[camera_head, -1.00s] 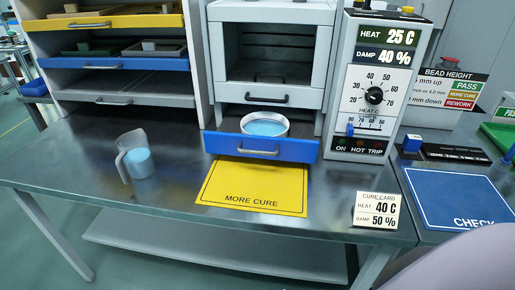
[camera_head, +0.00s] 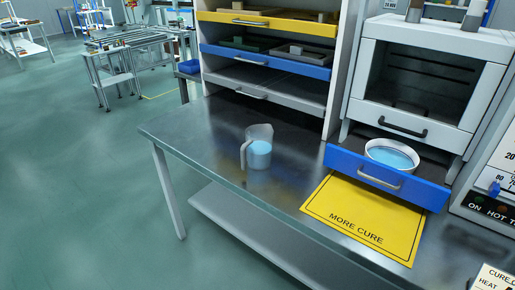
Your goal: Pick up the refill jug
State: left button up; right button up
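The refill jug (camera_head: 258,150) is a clear, greyish jug with light blue liquid in its lower part. It stands upright on the metal bench (camera_head: 215,135), left of the yellow mat, with its handle toward the left. Neither of my grippers shows in the head view.
A yellow MORE CURE mat (camera_head: 365,222) lies right of the jug. A blue drawer (camera_head: 420,192) stands open, holding a round pan (camera_head: 391,153) of blue liquid. Shelves with trays (camera_head: 265,60) rise behind the jug. The bench is clear around the jug; its left edge is near.

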aim_at(259, 137)
jog(key=i+j+z, duration=0.3)
jog(key=j, duration=0.25)
jog(key=i+j+z, duration=0.15)
jog(key=j, duration=0.15)
jog(key=i+j+z, duration=0.15)
jog(key=j, duration=0.15)
